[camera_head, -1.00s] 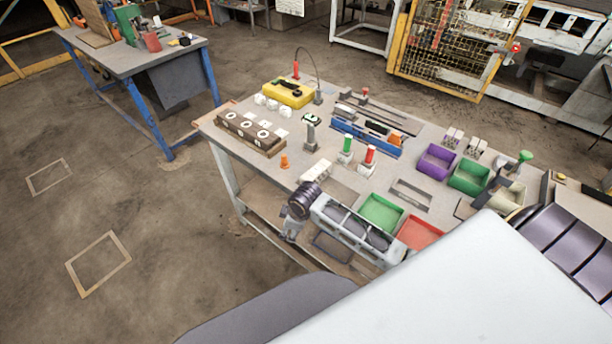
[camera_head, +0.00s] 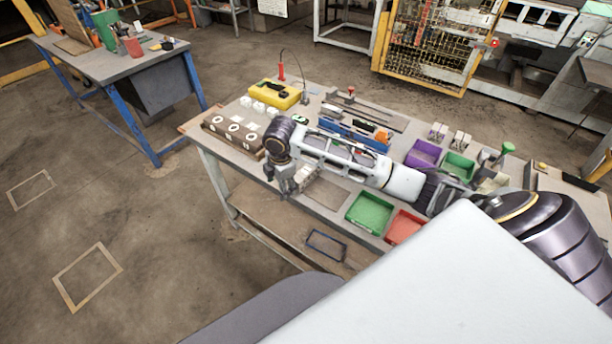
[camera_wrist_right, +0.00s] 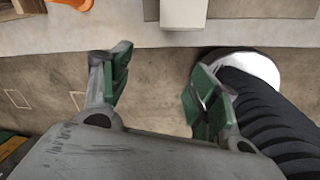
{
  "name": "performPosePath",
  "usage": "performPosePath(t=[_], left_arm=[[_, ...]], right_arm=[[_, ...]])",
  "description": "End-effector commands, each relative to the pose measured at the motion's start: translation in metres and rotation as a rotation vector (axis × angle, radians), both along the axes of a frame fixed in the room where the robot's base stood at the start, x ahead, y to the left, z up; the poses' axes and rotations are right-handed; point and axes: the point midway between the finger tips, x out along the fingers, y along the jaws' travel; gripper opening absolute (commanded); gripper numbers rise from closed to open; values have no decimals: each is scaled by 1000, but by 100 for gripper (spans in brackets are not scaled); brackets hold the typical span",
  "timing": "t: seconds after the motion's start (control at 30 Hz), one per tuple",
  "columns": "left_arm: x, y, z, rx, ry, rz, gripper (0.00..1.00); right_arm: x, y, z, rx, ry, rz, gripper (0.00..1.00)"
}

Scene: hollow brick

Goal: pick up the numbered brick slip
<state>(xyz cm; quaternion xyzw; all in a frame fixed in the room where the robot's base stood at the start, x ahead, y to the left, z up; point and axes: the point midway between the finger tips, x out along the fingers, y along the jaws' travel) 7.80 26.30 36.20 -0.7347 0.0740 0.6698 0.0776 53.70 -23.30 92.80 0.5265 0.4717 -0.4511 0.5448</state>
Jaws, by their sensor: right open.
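A pale block (camera_wrist_right: 183,10) lies near the table's front edge, at the top of the right wrist view. In the head view the pale block (camera_head: 308,182) is partly hidden by my right arm. I cannot read a number on it, nor tell for sure that it is the brick slip. My right gripper (camera_head: 288,190) points down at the table's front edge, just left of the block. In the right wrist view the gripper (camera_wrist_right: 158,92) is open, with green pads apart and only floor between them. My left gripper is not in view.
A brown block with white rings (camera_head: 232,134) stands left of my right wrist. A yellow case (camera_head: 274,95) lies behind. A green tray (camera_head: 369,213) and red tray (camera_head: 403,227) sit right of the gripper. An orange piece (camera_wrist_right: 75,3) shows in the wrist view.

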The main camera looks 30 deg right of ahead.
Motion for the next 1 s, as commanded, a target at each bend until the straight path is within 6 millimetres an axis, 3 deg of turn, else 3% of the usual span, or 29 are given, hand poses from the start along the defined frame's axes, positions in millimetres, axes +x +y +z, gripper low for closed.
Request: performPosePath(t=[0.6,1.0], left_arm=[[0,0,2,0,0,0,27],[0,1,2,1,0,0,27]], right_arm=[[14,-78,85,-163,102,260,61],[13,-87,94,-175,119,287,61]])
